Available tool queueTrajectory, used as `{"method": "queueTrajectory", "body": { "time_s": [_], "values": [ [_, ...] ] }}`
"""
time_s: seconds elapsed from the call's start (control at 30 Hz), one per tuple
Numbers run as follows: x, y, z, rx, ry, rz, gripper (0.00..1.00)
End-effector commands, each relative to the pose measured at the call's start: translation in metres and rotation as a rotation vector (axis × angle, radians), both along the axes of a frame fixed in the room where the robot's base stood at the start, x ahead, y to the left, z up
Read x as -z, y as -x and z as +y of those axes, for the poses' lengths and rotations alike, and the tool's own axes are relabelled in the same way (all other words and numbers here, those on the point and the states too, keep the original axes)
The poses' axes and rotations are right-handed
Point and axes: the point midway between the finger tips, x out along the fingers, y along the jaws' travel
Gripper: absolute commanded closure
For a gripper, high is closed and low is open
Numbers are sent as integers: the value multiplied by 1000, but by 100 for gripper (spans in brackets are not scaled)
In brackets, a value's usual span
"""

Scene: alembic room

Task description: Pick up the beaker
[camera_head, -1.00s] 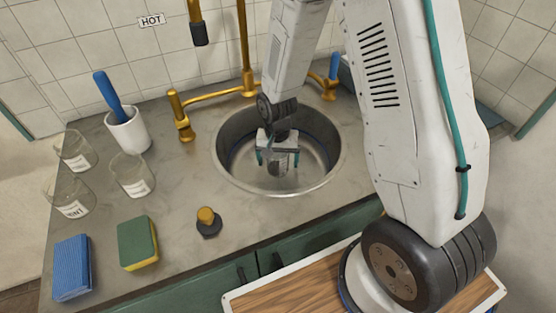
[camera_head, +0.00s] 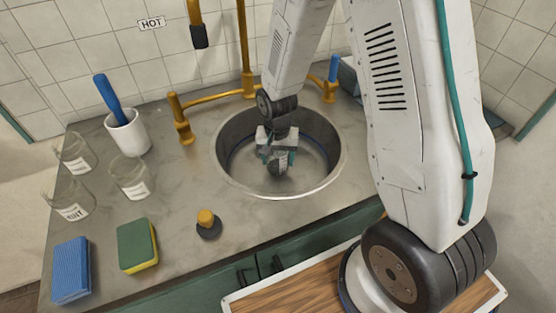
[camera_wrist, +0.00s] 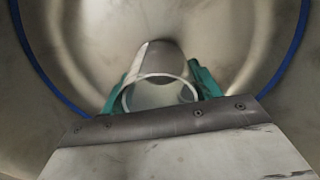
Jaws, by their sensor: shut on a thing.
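My gripper (camera_head: 276,158) is down inside the round metal sink (camera_head: 332,178), its fingers pointing into the basin. In the wrist view, a clear glass beaker (camera_wrist: 160,92) sits between the two teal fingers, with its round rim facing the camera. My gripper (camera_wrist: 160,88) is shut on it, one finger on each side. In the head view the beaker is mostly hidden by the gripper and hard to make out. I cannot tell whether its base touches the sink floor.
Several clear glass beakers (camera_head: 132,178) stand on the counter at the left, near a white cup (camera_head: 127,136) with a blue-handled tool. A green sponge (camera_head: 138,245), a blue sponge (camera_head: 72,270) and a dark stopper (camera_head: 208,226) lie in front. Brass taps (camera_head: 182,122) rise behind the sink.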

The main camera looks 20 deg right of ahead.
Motion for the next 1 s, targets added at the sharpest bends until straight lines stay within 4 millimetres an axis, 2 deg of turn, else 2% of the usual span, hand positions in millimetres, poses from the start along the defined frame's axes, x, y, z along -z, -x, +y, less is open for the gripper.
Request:
{"method": "queueTrajectory", "body": {
  "time_s": [0.6, 1.0],
  "values": [
    [-55, -1, 0, 0, -1, -3, 71],
    [-77, 0, 0, 0, 0, -1, 71]
  ]
}}
